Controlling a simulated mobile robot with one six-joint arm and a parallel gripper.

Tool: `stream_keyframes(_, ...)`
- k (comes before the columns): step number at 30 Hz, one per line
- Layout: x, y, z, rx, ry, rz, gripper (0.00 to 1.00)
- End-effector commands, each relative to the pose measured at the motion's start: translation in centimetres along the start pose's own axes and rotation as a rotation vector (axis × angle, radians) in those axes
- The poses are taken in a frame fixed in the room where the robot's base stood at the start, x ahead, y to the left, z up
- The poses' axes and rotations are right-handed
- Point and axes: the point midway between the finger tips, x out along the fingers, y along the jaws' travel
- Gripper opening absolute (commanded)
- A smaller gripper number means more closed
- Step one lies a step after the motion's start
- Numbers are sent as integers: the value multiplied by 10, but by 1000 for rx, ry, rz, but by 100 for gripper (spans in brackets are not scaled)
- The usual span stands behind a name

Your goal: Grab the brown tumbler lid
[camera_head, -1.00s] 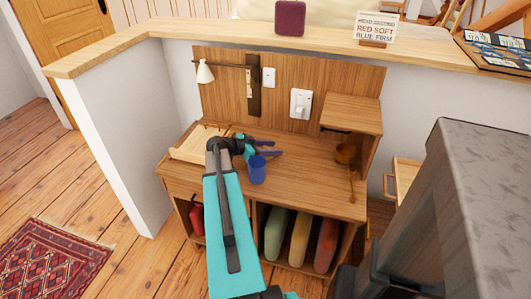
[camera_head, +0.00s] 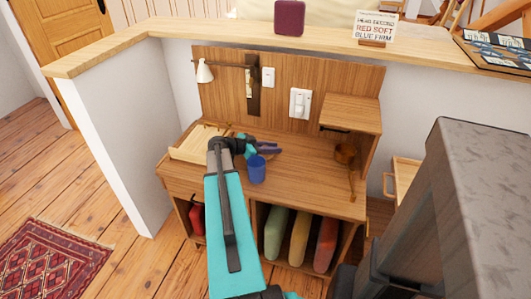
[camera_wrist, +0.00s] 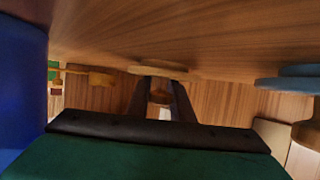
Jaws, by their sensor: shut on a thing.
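In the wrist view a flat tan-brown disc, the brown lid (camera_wrist: 150,71), lies against the wooden desktop, which appears at the top of that picture. A small brown knob (camera_wrist: 160,97) shows under the disc, between the two dark fingers of my gripper (camera_wrist: 160,90). My gripper is shut on the lid there. In the head view my gripper (camera_head: 270,148) is low over the desk, just behind the blue cup (camera_head: 257,170); the lid is hidden or too small to make out there. The blue cup also fills the left edge of the wrist view (camera_wrist: 20,80).
A blue-grey disc with a brown knob (camera_wrist: 290,83) lies right in the wrist view. On the desk (camera_head: 305,180) are a wooden tray (camera_head: 190,150) at left and a brown cup (camera_head: 345,152) under the raised shelf (camera_head: 350,112). The desk's front right is mostly clear.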

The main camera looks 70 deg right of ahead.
Motion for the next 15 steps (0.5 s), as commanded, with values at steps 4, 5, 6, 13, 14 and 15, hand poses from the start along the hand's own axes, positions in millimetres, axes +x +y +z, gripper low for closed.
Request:
stream_keyframes(4, 0, 0, 0, 0, 0, 0, 0)
stream_keyframes(5, 0, 0, 0, 0, 0, -1, 0)
stream_keyframes(6, -1, 0, -1, 0, 0, -1, 0)
stream_keyframes(13, -5, 0, -10, 1, 0, -1, 0)
stream_keyframes(14, -6, 0, -13, 1, 0, -1, 0)
stream_keyframes(15, -7, 0, -16, 2, 0, -1, 0)
